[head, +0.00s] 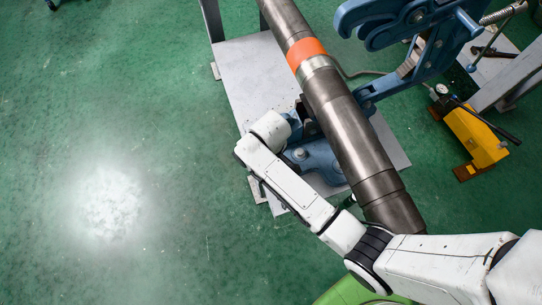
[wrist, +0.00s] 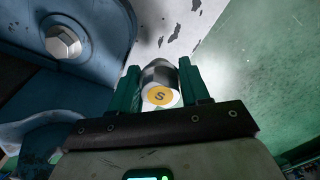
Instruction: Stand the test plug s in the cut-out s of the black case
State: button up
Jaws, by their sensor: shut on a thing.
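The test plug s (wrist: 160,77) shows in the wrist view as a short metal cylinder with a yellow disc marked "S" on its near end. It sits between the two green fingers of my gripper (wrist: 158,66), which is shut on it. In the head view my arm reaches to the left edge of the blue vise, and I cannot make out the fingers or the plug there. I do not see the black case or its cut-out s in either view.
A long steel pipe (head: 345,128) with an orange band crosses above a grey plate (head: 252,75). A blue vise (head: 318,158) stands beside my arm; its bolt (wrist: 62,42) is close in the wrist view. A yellow pump (head: 477,137) is at right. Green floor at left is clear.

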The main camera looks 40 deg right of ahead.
jog(key=shift+f, duration=1.1)
jog(key=shift+s+f, duration=0.1)
jog(key=o, duration=0.8)
